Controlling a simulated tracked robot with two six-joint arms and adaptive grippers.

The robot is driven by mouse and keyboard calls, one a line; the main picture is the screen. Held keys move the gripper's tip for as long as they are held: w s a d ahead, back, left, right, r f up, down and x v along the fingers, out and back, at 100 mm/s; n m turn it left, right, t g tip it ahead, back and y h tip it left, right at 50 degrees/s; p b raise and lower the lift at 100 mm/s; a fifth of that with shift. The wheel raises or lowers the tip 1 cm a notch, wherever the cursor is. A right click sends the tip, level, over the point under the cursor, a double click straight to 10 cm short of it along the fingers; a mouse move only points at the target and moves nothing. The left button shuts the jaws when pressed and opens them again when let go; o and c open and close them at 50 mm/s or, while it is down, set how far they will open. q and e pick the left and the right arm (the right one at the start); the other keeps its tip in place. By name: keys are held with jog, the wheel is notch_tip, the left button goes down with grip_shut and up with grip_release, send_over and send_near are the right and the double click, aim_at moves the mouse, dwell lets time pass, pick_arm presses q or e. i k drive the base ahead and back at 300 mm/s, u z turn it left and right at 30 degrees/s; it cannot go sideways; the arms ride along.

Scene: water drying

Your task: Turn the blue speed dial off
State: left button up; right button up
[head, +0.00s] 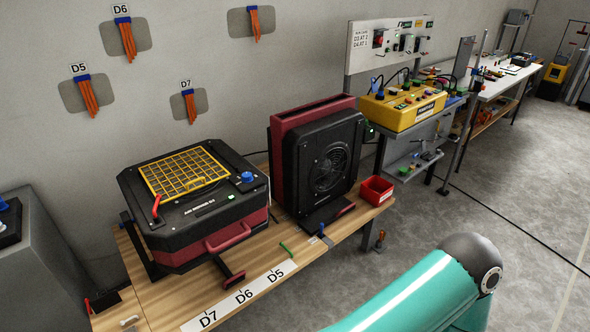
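A blue dial (247,177) sits on the top right corner of a black and dark red machine (190,215) on the wooden bench. Its setting is too small to read. A small green light shows on the machine's top, left of the dial. A yellow grille (185,172) covers much of the top, with a red lever (156,206) at its front left corner. Neither of my grippers is in view. Only a teal link of my own arm shows at the lower right, well away from the dial.
A black fan unit with a red housing (300,118) stands right of the machine, close to the dial's side. A red bin (376,190) sits at the bench end (345,225). A label strip (243,295) lies along the front edge. Open floor (500,190) lies to the right.

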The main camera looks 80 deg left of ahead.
aim_at(246, 176)
jog(key=z, duration=0.2)
jog(key=i, duration=0.7)
jog(key=u, duration=2.1)
jog(key=i, duration=0.3)
jog(key=u, duration=2)
jog(key=k, duration=0.5)
jog(key=u, duration=0.45)
jog(key=i, duration=1.5)
jog(key=z, duration=0.45)
